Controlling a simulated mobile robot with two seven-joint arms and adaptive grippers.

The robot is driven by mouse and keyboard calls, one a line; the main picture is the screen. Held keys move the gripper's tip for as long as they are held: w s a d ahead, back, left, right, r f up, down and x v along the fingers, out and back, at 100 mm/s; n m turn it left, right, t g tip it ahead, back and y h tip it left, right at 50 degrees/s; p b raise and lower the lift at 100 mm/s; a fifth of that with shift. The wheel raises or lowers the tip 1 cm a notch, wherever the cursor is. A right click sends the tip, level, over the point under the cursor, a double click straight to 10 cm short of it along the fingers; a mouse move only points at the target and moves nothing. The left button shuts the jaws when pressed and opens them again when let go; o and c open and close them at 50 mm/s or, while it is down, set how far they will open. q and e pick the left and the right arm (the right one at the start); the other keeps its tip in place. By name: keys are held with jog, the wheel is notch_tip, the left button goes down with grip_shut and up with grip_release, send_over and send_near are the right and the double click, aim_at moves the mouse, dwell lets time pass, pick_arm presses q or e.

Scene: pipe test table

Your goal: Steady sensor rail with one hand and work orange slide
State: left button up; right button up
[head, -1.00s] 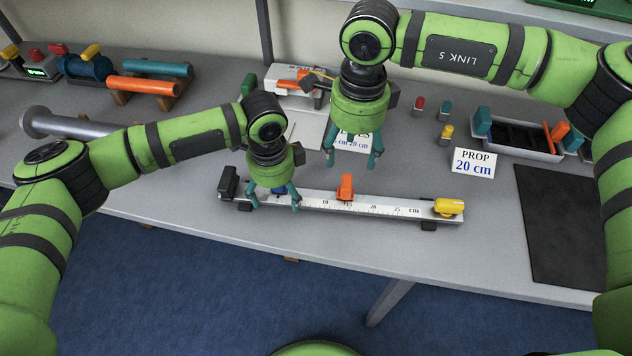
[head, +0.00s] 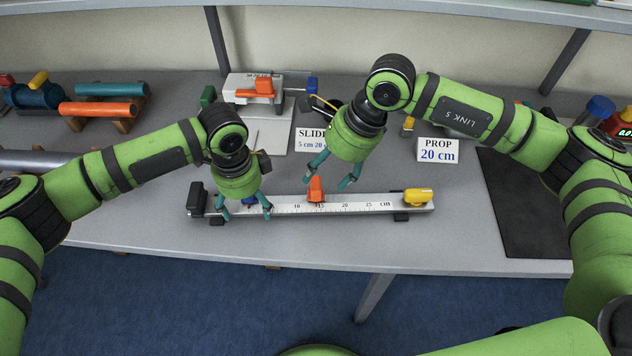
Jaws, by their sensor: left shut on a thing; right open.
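The sensor rail (head: 352,206) is a pale bar with a centimetre scale, lying near the table's front edge. A black block (head: 197,198) is at its left end and a yellow piece (head: 416,197) at its right end. The orange slide (head: 316,190) stands on the rail close to the 15 mark. My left gripper (head: 246,213) is shut on the rail's left part, beside a blue piece (head: 249,201) partly hidden by it. My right gripper (head: 326,184) is open and tilted, its fingertips around or just above the slide; contact cannot be told.
Behind the rail stand a SLIDE card (head: 308,139), partly covered by my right gripper, and a PROP 20 cm card (head: 437,150). A dark mat (head: 525,205) lies at the right. Orange (head: 98,109) and teal (head: 112,89) pipes lie back left. The front table strip is clear.

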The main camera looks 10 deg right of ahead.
aim_at(317, 184)
jog(key=x, duration=0.5)
jog(key=shift+f, duration=0.3)
jog(key=shift+a, duration=0.1)
grip_shut()
